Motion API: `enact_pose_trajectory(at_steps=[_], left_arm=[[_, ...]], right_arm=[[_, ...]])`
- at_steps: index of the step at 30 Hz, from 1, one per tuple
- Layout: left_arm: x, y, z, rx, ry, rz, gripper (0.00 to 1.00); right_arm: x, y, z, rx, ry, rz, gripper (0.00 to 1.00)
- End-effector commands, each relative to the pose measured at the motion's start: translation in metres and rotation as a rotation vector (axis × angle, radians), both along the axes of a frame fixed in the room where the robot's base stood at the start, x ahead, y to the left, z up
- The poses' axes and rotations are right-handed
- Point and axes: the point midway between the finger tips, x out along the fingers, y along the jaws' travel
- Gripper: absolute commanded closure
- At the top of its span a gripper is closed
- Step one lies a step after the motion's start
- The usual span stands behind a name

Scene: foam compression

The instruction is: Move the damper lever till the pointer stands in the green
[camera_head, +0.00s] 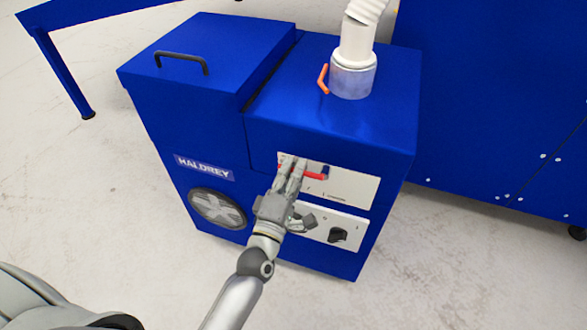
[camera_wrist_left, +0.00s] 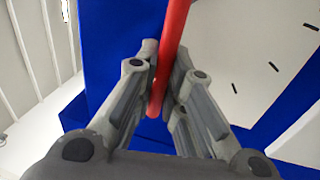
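A red lever (camera_head: 314,175) sticks out from the upper white panel (camera_head: 350,188) on the front of a blue machine. My left gripper (camera_head: 291,163) is at the lever's left end and covers part of it and of the panel. In the left wrist view, the red lever (camera_wrist_left: 172,45) runs between the fingers of my left gripper (camera_wrist_left: 164,75), which are closed in against it on both sides. A white face with black tick marks (camera_wrist_left: 245,45) shows to the right there. No pointer or green zone can be made out. My right gripper is out of view.
A black knob (camera_head: 338,235) sits on a lower white panel. The blue machine (camera_head: 330,120) carries a pipe (camera_head: 352,78) with an orange handle (camera_head: 323,79) on top. A large blue body (camera_head: 500,100) stands to the right. Floor (camera_head: 90,180) is open at the left.

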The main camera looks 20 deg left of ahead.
Motion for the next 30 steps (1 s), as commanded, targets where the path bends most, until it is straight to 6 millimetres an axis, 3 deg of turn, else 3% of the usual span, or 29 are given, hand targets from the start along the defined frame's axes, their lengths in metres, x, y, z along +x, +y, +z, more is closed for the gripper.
enact_pose_trajectory(at_steps=[17,30], left_arm=[[0.0,0.0,-0.004,-0.043,0.002,0.0,1.0],[0.0,-0.005,-0.025,-0.336,0.014,-0.001,1.0]], right_arm=[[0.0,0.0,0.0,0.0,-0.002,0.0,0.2],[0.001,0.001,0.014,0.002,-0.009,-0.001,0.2]])
